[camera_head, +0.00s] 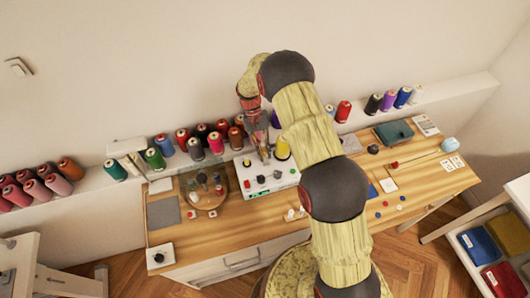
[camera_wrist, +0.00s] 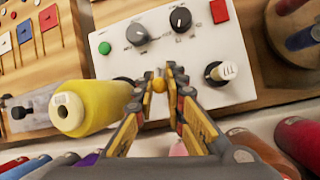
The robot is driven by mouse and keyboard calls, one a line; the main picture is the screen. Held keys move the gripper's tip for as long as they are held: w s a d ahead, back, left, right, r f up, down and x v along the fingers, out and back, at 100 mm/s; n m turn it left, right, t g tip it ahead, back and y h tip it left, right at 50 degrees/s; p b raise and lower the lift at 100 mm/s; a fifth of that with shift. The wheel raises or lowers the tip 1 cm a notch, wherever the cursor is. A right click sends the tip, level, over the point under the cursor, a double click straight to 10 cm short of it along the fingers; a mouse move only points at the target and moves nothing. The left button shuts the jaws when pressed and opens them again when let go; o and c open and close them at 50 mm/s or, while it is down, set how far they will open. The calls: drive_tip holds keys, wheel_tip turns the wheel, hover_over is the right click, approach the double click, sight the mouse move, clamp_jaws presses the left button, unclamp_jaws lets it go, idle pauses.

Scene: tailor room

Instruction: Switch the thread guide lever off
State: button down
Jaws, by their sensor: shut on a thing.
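The white control box (camera_head: 262,192) stands on the wooden table. It also fills the middle of the wrist view (camera_wrist: 112,65), with its dials and buttons. My gripper (camera_wrist: 160,74) reaches over the box, its fingertips closed around a small orange ball knob (camera_wrist: 159,85). The knob looks like the tip of the thread guide lever; the fingers hide its shaft, so I cannot tell its tilt. In the head view my gripper (camera_head: 263,152) is above the back of the box, and the knob is too small to make out.
A yellow thread spool (camera_wrist: 92,107) stands close beside my fingers. Near them are a black dial (camera_wrist: 136,32), a pale-tipped control (camera_wrist: 221,72), a green button (camera_wrist: 104,48) and a red button (camera_wrist: 219,11). Several spools line the shelf behind; a round glass-covered stand (camera_head: 207,190) is left.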

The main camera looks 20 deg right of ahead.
drive_tip(key=shift+w, duration=0.1)
idle(0.3)
drive_tip(key=c, duration=1.8)
unclamp_jaws()
drive_tip(key=v, duration=0.7)
drive_tip(key=shift+r, duration=0.15)
drive_tip(key=shift+w, duration=0.15)
